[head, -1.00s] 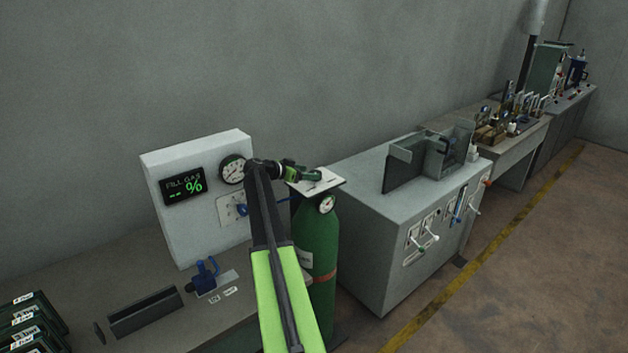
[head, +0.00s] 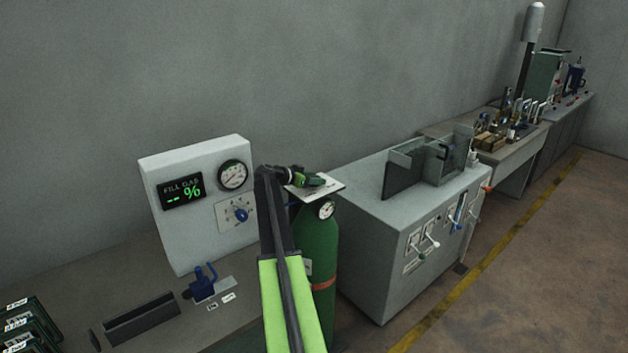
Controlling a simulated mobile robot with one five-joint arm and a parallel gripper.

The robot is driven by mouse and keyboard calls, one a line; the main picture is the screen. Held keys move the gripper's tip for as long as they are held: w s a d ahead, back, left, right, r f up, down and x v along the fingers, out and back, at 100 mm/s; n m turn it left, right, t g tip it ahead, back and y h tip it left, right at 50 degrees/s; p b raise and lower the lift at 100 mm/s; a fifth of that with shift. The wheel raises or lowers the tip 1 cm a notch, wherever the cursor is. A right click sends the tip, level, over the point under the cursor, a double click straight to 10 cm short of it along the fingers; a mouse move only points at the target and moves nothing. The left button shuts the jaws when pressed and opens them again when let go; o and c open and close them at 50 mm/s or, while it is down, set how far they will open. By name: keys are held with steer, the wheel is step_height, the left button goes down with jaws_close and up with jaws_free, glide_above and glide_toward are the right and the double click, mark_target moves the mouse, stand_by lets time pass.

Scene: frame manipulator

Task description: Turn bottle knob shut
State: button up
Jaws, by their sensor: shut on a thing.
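The green gas bottle (head: 318,245) stands upright between the bench and the grey cabinet. It has a white plate (head: 330,187) at its top and a round gauge (head: 326,209) just below. My gripper (head: 316,181) is over the plate at the bottle's top, at the end of my arm coming up from the bottom of the head view. It is shut on what looks like the bottle knob, a small dark green shape mostly hidden by the gripper. The knob's exact angle cannot be made out.
Left of my arm, a white panel (head: 185,230) has a "FILL GAS -- %" display (head: 181,191), a gauge (head: 233,175) and a blue knob (head: 241,215). A blue valve fixture (head: 203,283) sits on the bench. The grey cabinet (head: 375,235) stands close at right.

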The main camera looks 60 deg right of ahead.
steer(key=shift+c, duration=1)
steer(key=shift+s+n+t, duration=0.1)
steer(key=shift+n+t, duration=0.2)
steer(key=shift+n, duration=0.1)
steer(key=shift+s+a+n+t, duration=0.1)
steer(key=shift+n+t, duration=0.8)
steer(key=shift+t, duration=0.2)
steer(key=n+t, duration=0.6)
steer(key=t, duration=0.1)
steer(key=shift+y, duration=0.3)
steer(key=n+t+y, duration=0.1)
steer(key=n+t, duration=0.1)
steer(key=n+t+y, duration=0.1)
steer(key=n+y, duration=0.1)
steer(key=n+t+y, duration=0.2)
steer(key=shift+d+t, duration=0.25)
steer(key=shift+t, duration=0.05)
steer(key=shift+a+n+t+y, duration=0.1)
steer(key=shift+n+t+y, duration=0.6)
steer(key=shift+n+y, duration=0.9)
steer(key=shift+a+n, duration=0.1)
steer(key=shift+n, duration=0.2)
